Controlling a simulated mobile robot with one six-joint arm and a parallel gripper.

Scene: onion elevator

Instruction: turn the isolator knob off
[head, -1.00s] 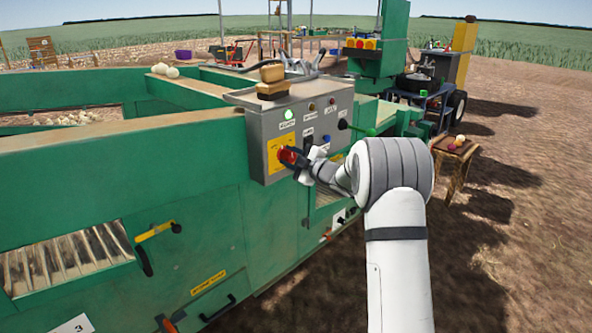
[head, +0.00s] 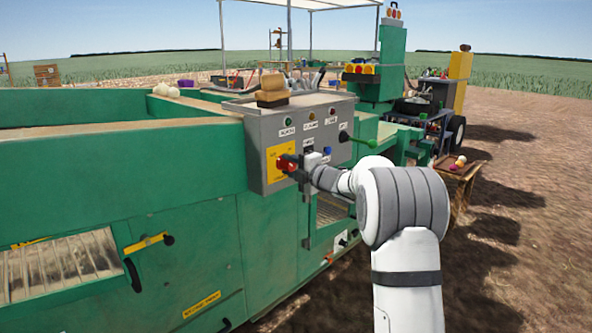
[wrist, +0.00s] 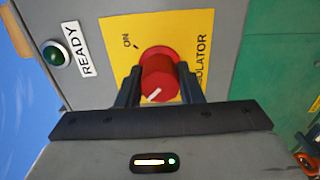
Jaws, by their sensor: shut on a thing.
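The red isolator knob (head: 283,165) sits on a yellow plate (head: 273,151) at the left of the grey control box. In the wrist view the knob (wrist: 159,72) is between the two dark fingers of my gripper (wrist: 159,88), which is shut on it. A white line on the knob's face slants toward the lower left, away from the ON mark (wrist: 127,41) at upper left. The fingers hide part of the word ISOLATOR and any OFF mark. The lamp marked READY (wrist: 56,56) is dark green and looks unlit.
The control box (head: 262,119) also carries other lamps, a blue button (head: 327,151) and a green-tipped lever (head: 371,143). Yellowish blocks (head: 272,97) lie on top. The green machine body (head: 190,230) spreads below and left. Bare soil (head: 500,270) is open at right.

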